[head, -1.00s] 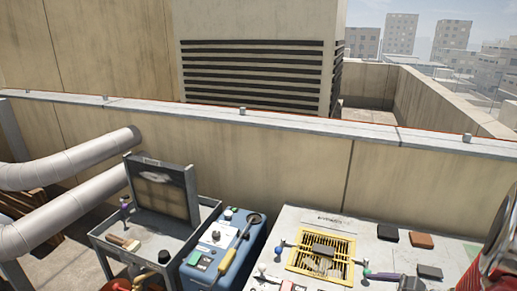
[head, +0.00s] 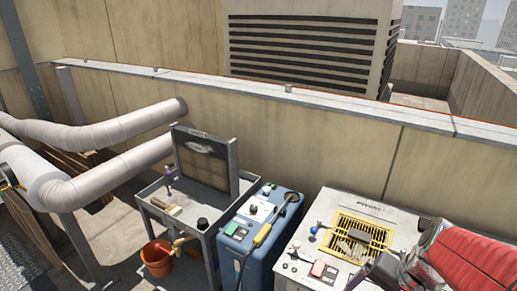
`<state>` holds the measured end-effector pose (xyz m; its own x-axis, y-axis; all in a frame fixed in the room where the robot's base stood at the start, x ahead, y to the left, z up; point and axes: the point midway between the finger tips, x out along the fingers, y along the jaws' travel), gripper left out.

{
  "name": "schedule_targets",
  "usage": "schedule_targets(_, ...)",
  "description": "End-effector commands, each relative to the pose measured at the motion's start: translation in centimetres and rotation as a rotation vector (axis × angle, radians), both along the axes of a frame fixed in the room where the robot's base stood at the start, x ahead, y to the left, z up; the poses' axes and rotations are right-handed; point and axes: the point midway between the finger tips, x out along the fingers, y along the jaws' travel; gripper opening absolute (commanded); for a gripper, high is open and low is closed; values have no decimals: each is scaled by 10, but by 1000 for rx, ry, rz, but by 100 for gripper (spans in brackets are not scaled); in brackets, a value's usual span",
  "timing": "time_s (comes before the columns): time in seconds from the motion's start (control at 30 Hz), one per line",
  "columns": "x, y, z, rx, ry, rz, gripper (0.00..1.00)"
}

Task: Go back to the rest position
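The task names no object. At the lower right of the head view a large red padded part with a grey edge, which looks like my arm (head: 468,262), covers the right end of the workbench.
A pale workbench (head: 338,203) bears a yellow-framed grille (head: 355,238) and small items. Left of it stand a blue machine (head: 240,238) and a grey cart (head: 152,190) with an upright framed panel (head: 203,162). A red bucket (head: 157,258) stands below. Big pipes (head: 100,178) cross the left; a parapet (head: 300,135) runs behind.

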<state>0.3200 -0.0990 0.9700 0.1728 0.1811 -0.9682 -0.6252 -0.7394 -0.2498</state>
Motion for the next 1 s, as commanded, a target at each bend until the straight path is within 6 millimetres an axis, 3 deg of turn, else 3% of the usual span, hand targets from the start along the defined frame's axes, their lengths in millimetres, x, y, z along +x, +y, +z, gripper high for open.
schedule_targets(0.47, -16, 32, 62, -331, -148, 403, 90)
schedule_targets(0.8, -21, 84, 111, -406, -342, 584, 90)
schedule_targets(1.0, -21, 99, 115, -403, -367, 626, 90)
